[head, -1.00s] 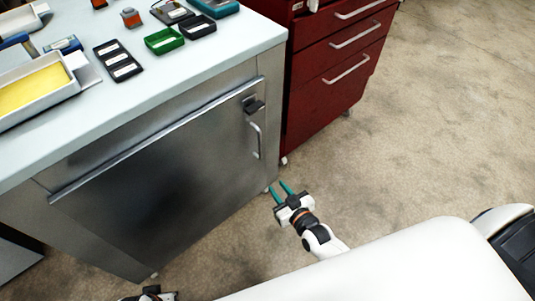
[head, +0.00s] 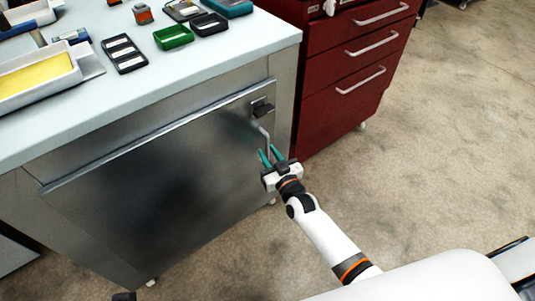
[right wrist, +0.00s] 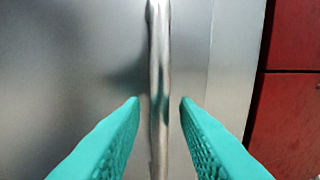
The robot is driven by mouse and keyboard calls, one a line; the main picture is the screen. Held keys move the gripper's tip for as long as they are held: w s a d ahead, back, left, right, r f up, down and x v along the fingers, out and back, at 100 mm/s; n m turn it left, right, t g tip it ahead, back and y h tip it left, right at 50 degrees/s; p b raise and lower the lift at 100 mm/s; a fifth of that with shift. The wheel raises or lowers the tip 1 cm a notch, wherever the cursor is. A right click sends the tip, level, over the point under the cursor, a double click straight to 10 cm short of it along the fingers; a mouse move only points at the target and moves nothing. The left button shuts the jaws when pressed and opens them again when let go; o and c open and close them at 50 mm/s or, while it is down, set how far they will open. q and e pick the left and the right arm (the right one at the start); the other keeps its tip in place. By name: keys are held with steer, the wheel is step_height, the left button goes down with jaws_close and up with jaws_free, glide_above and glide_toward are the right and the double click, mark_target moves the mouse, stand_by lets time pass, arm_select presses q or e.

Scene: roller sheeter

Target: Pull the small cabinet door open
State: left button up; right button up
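The small cabinet door (head: 160,180) is a grey metal panel under the pale worktop, and it looks closed. Its vertical bar handle (head: 265,139) is near the door's right edge, below a dark latch (head: 262,108). My right gripper (head: 270,154) is open at the handle, its green fingertips pointing at the door. In the right wrist view the handle (right wrist: 159,80) runs upright between the two open fingers (right wrist: 159,103), with a gap visible on each side. The handle's lower part is hidden by the gripper in the head view. My left gripper is not clearly visible.
A red drawer cabinet (head: 345,75) stands just right of the metal cabinet. On the worktop (head: 200,75) are a white tray with a yellow insert (head: 75,70), a black tray (head: 124,55) and a green tray (head: 174,38). The floor in front is clear.

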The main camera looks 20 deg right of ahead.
steer(key=shift+w+a, duration=0.1)
steer(key=shift+w, duration=0.55)
jaws_close()
steer(key=shift+s, duration=0.1)
